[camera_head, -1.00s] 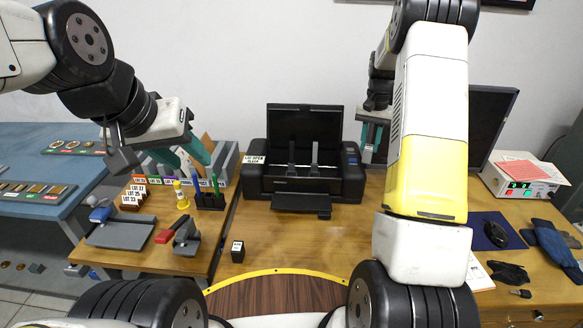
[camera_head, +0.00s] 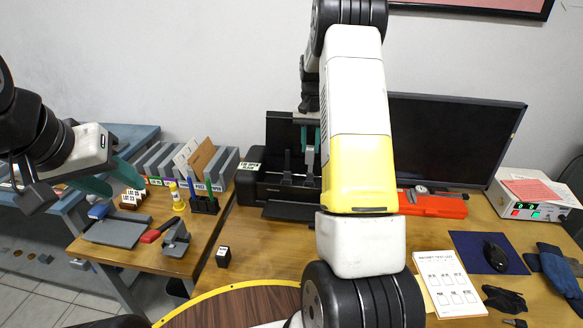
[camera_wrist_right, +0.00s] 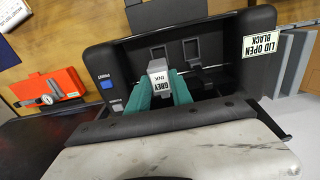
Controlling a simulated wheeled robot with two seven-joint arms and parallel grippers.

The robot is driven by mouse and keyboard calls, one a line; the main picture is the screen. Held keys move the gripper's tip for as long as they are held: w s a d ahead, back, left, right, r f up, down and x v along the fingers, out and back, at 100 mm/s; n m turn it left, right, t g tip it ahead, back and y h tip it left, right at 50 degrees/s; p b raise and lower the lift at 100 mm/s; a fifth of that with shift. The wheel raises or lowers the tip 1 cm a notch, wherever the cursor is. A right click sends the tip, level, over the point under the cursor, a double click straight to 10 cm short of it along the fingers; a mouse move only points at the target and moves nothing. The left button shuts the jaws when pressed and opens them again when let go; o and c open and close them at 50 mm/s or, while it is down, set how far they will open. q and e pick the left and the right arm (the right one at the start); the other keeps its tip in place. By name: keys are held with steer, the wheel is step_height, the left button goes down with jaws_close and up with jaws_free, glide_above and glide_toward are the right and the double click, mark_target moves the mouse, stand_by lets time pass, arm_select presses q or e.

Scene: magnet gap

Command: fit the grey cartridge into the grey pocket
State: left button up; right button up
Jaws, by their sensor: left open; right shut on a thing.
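My right gripper (camera_wrist_right: 160,90) has teal fingers shut on the grey cartridge (camera_wrist_right: 157,67), a small block labelled "GREY INK". It holds the cartridge at the open black printer (camera_wrist_right: 115,62), in front of upright dark grey holders (camera_wrist_right: 194,56). I cannot tell which holder is the grey pocket, or whether the cartridge touches one. In the head view the right gripper (camera_head: 307,135) is over the printer (camera_head: 270,190), whose right part my arm hides. My left gripper (camera_head: 112,178) is open and empty at the left, above the side table.
A small black cube (camera_head: 223,257) stands on the table before the printer. A monitor (camera_head: 450,135) and red case (camera_head: 435,206) stand right.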

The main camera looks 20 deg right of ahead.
mark_target(309, 174)
step_height(309, 174, down, 12)
stand_by(0.5)
steer(key=o, duration=1)
steer(key=shift+f, duration=0.1)
steer(key=shift+o, duration=0.2)
step_height(309, 174, up, 13)
steer(key=shift+f, duration=0.2)
steer(key=s+a+r+n+t+y, duration=0.1)
steer(key=s+a+r+t, duration=0.1)
steer(key=s+a+r, duration=0.45)
steer(key=s+a+r+n+t, duration=0.15)
steer(key=s+a+r, duration=0.25)
steer(key=s+r, duration=0.5)
steer(key=s+a+n+t, duration=0.1)
steer(key=s+a, duration=0.1)
steer(key=s, duration=0.3)
steer(key=s+a+r+n, duration=0.1)
steer(key=s+a, duration=0.1)
steer(key=s, duration=0.4)
steer(key=s+a+r+n+t+y, duration=0.1)
steer(key=s+a, duration=0.1)
steer(key=s, duration=0.3)
steer(key=shift+s+a+r+t, duration=0.15)
steer(key=shift+s+a+t, duration=0.1)
steer(key=shift+a+t, duration=0.1)
